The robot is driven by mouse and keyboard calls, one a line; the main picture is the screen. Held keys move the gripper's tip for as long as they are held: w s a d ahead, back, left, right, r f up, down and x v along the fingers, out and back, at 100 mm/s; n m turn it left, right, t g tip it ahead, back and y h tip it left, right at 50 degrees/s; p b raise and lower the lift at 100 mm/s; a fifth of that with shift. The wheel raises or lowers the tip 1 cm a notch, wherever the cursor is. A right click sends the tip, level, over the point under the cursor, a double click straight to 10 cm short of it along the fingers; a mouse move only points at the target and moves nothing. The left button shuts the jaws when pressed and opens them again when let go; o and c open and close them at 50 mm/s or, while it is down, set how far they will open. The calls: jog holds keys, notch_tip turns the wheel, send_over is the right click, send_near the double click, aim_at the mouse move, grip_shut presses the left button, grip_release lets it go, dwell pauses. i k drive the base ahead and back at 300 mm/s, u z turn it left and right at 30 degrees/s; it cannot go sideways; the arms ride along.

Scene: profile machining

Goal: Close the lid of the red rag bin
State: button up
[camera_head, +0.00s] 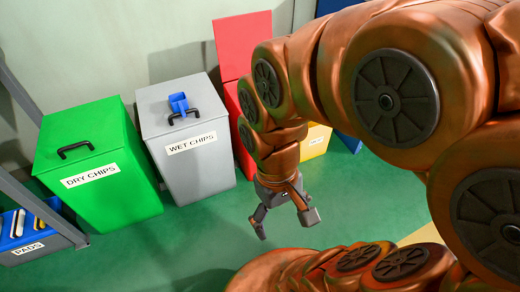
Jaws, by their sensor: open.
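The red rag bin (237,116) stands against the back wall, right of the grey bin. Its red lid (242,44) is raised upright, leaning back against the wall. My arm hides much of the bin's right side and opening. My gripper (287,228) hangs above the green floor, in front of the bins and to the lower right of the red bin. Its fingers are spread and empty, apart from the bin and the lid.
A green DRY CHIPS bin (110,195) and a grey WET CHIPS bin (205,165) are shut. A blue object (179,103) sits on the grey lid. A yellow bin (315,142) is partly hidden. A blue PADS box (30,236) stands left. The floor ahead is clear.

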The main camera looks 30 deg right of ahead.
aim_at(236, 37)
jog(key=k, duration=0.5)
jog(key=z, duration=0.75)
jog(key=i, duration=1.6)
jog(key=u, duration=0.65)
jog(key=i, duration=0.65)
jog(key=u, duration=0.4)
